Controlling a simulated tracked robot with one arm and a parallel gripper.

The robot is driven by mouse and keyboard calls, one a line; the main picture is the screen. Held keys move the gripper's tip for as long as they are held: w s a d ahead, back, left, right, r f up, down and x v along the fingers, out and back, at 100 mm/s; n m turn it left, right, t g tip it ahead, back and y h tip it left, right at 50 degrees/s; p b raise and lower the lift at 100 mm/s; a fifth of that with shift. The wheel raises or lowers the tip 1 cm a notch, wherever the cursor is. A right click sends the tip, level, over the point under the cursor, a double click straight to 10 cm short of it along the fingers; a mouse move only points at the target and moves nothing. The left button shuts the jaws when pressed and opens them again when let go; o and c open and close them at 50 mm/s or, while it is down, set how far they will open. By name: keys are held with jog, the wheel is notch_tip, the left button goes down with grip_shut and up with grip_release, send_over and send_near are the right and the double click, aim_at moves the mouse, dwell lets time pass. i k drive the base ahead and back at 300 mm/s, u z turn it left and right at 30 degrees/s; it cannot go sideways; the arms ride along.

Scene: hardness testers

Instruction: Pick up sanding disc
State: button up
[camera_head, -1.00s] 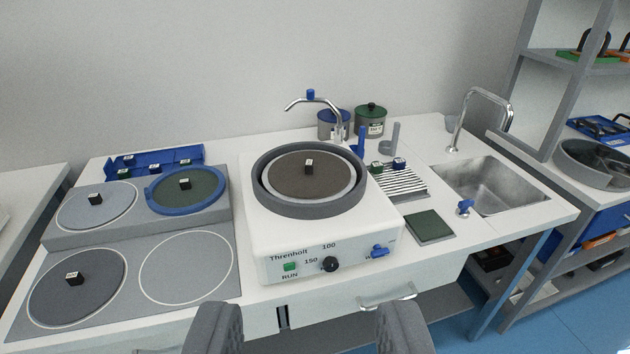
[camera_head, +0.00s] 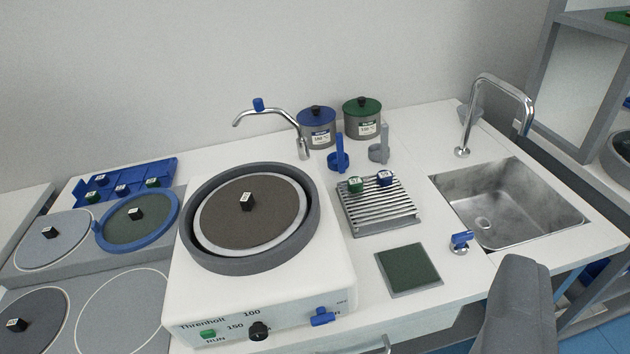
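Several round discs with black block knobs are in view. A brown disc (camera_head: 250,222) sits inside the grey-rimmed bowl of the white machine (camera_head: 265,290). A dark green disc (camera_head: 138,226) in a blue ring, a light grey disc (camera_head: 47,247) and a dark grey disc (camera_head: 30,327) lie on the grey stand at left. I cannot tell which is the task's sanding disc. One grey finger of my gripper (camera_head: 518,300) shows at lower right, apart from everything and with nothing against it. The other finger is out of frame.
An empty outlined circle (camera_head: 122,312) is on the stand. A tap (camera_head: 275,118) rises behind the bowl. Blue (camera_head: 317,128) and green-lidded (camera_head: 362,119) pots stand at the back. A slatted rack (camera_head: 378,207), green pad (camera_head: 408,270) and sink (camera_head: 508,205) are at right.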

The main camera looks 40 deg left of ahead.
aim_at(250, 211)
jog(key=u, duration=0.2)
jog(key=i, duration=1)
jog(key=u, duration=0.65)
